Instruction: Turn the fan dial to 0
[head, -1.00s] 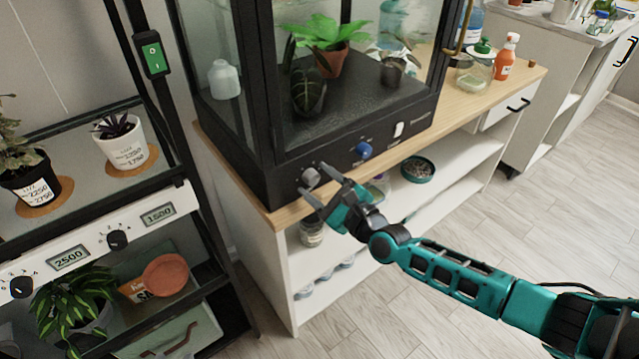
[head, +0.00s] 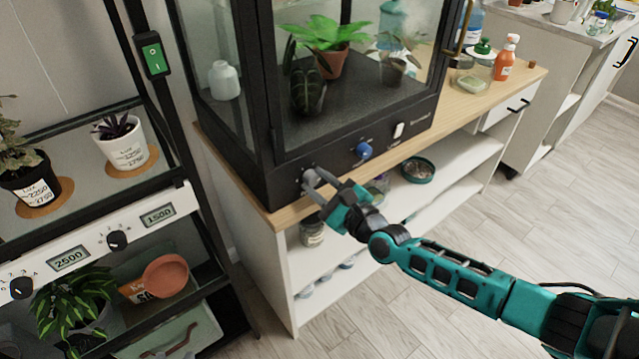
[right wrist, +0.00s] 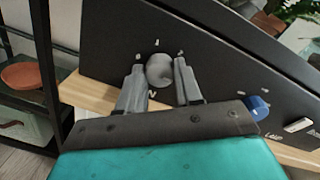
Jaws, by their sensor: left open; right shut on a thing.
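A round grey dial (head: 309,177) sits at the left end of the black front panel below the glass cabinet (head: 350,150). I take it for the fan dial; its label is too small to read. My right gripper (head: 316,184) is at this dial, coming from the front right. In the right wrist view the dial (right wrist: 160,70) lies between the two fingers of the right gripper (right wrist: 158,82), which are shut on it. Small marks surround the dial, but its setting cannot be read. My left gripper is not in view.
A blue knob (head: 363,151) and a white switch (head: 398,130) sit further right on the same panel. The cabinet stands on a wooden-topped shelf unit (head: 480,118). A black plant rack (head: 205,225) stands close on the left. Floor at the right is clear.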

